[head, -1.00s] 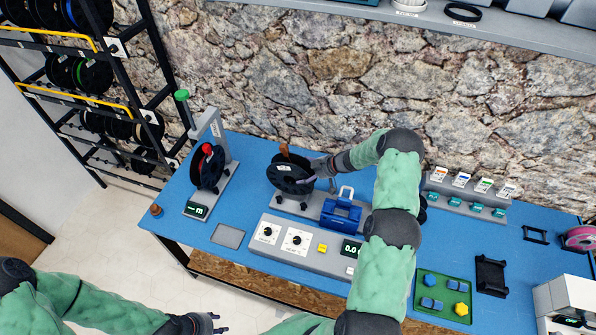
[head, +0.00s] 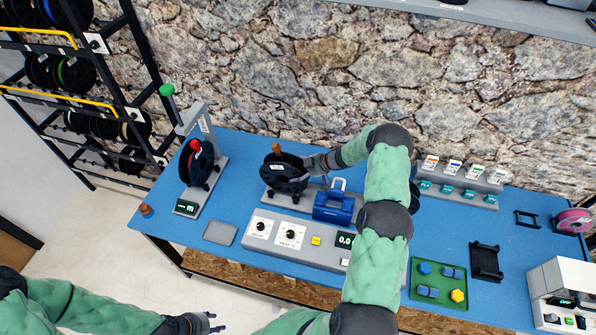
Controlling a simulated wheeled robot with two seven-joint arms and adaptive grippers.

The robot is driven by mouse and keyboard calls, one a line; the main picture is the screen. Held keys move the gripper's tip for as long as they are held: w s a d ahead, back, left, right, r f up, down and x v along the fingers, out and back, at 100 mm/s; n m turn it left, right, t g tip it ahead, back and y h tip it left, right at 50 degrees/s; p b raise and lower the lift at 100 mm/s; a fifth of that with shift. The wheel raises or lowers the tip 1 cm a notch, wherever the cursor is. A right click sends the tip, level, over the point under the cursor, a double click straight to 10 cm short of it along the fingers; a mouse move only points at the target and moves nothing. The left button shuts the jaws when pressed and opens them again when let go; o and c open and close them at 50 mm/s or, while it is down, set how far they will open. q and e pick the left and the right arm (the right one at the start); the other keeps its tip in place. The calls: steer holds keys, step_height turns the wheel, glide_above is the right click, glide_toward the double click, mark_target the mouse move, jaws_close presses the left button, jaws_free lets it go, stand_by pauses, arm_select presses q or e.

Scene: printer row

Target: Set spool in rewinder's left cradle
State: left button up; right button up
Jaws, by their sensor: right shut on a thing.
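A black spool (head: 283,174) is at the left end of the grey rewinder (head: 272,240), above the left cradle. The cradle is mostly hidden behind the spool, so I cannot tell whether the spool rests in it. A brown peg-like part (head: 277,150) stands up at the spool's top. My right gripper (head: 306,174) reaches in from the right and is shut on the spool's right side. My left gripper (head: 208,323) is empty at the bottom edge, off the table's front, its fingers apart.
A blue block-like unit with a handle (head: 334,206) sits on the rewinder right of the spool. A green tray (head: 437,284) lies at front right. A spool rack (head: 95,100) stands at far left.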

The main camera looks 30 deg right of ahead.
steer(key=o, duration=1.4)
step_height(320, 180, up, 10)
